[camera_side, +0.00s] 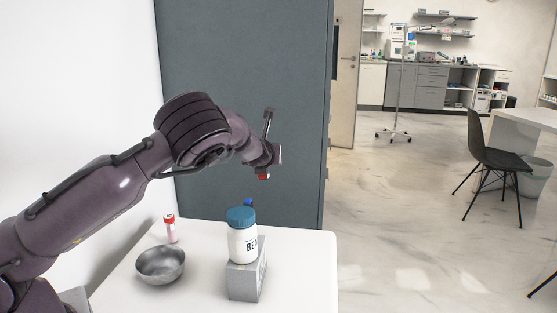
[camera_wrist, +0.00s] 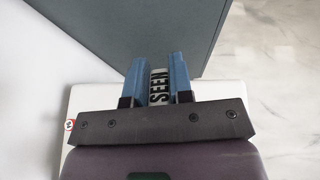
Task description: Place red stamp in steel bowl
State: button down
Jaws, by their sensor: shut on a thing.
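My gripper (camera_side: 264,171) is raised above the back of the white table, well above the jar and to the right of the bowl. Its red end (camera_side: 263,177) shows below it in the side view; this is the red stamp, mostly hidden. In the wrist view, the blue fingers of my gripper (camera_wrist: 159,82) are shut on the stamp (camera_wrist: 158,88), whose label reads "SEEN". The steel bowl (camera_side: 160,265) sits at the front left of the table; its visible inside looks empty.
A white jar with a blue lid (camera_side: 242,240) stands on a grey block (camera_side: 246,282) to the right of the bowl. A red-capped tube (camera_side: 170,230) stands behind the bowl. A dark grey panel (camera_side: 245,90) rises behind the table.

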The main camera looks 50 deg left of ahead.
jog(key=s+a+n+g+h, duration=0.1)
jog(key=s+a+g+h, duration=0.15)
jog(key=s+a, duration=0.35)
jog(key=n+g+h, duration=0.6)
jog(key=n, duration=0.1)
send_over(160, 268)
jog(key=shift+h, duration=0.85)
jog(key=shift+f, duration=10.35)
jog(key=c, duration=0.9)
grip_release()
